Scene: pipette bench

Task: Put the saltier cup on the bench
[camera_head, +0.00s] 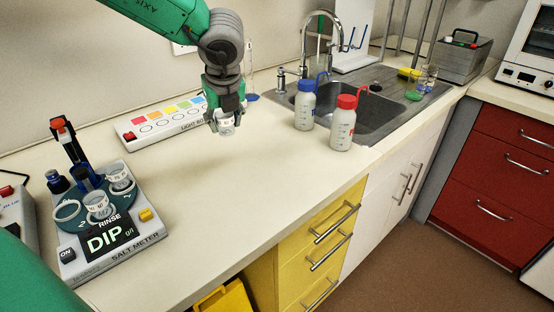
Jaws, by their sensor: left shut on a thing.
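My left gripper (225,108) reaches down over the bench and is shut on a small clear cup (226,128) with markings on its side. The cup hangs upright in front of the light box; I cannot tell whether its base touches the bench top (210,190). The salt meter (125,250) stands at the left, its display reading "DIP g/l". Its round carousel carries two more cups, a front cup (98,209) and a rear cup (121,182), and an empty ring (67,211). My right gripper is out of view.
A light box (150,130) with coloured patches lies along the wall. A blue-capped bottle (305,108) and a red-capped bottle (342,130) stand before the sink (375,112). The bench between salt meter and bottles is clear. Yellow drawers (325,245) are below the front edge.

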